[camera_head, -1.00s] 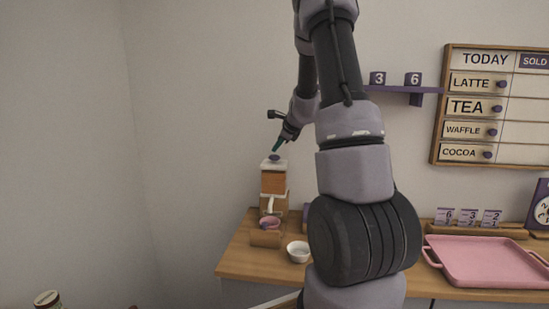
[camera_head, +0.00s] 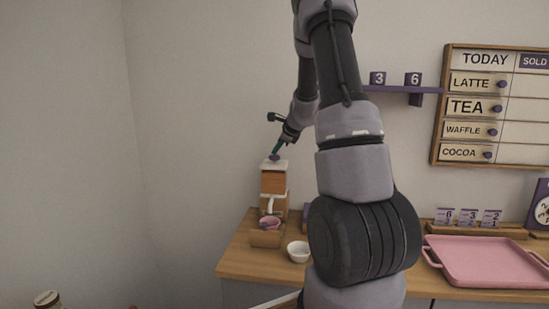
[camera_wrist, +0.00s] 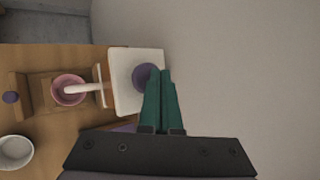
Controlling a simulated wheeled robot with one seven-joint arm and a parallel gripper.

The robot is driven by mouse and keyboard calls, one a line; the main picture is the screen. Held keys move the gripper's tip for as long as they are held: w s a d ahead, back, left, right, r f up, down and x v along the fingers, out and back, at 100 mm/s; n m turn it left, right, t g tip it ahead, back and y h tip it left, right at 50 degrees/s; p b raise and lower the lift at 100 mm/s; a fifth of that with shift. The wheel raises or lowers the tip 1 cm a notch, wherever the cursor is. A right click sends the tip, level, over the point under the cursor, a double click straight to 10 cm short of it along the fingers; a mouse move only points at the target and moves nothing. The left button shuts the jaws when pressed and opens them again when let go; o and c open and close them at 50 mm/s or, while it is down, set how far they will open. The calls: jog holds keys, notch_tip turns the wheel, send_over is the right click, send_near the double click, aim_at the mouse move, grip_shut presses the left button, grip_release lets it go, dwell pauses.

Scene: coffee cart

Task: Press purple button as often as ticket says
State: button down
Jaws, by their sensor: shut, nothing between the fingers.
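The purple button (camera_head: 274,157) sits on the white top of a wooden dispenser (camera_head: 273,182) at the left end of the counter. In the wrist view the button (camera_wrist: 145,77) is a dark purple disc, partly covered by my fingers. My gripper (camera_head: 276,151) is shut and empty, with its green fingertips pointing down at the button. The tips appear at or just above it; I cannot tell whether they touch. Several small purple-and-white number tickets (camera_head: 469,217) stand in a wooden rack at the right; a 6, a 3 and a 2 show.
A pink cup (camera_wrist: 69,90) stands under the dispenser's spout. A white bowl (camera_head: 298,251) stands beside it. A pink tray (camera_head: 490,262) lies at the right. A menu board (camera_head: 473,119) and a purple shelf (camera_head: 400,89) with number blocks 3 and 6 are on the wall.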

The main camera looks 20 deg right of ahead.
aim_at(277, 156)
jog(key=shift+f, duration=0.8)
dwell(0.8)
jog(key=shift+r, duration=1.25)
jog(key=shift+r, duration=0.1)
jog(key=shift+r, duration=2.4)
notch_tip(277, 156, up, 4)
jog(key=shift+f, duration=0.1)
dwell(0.4)
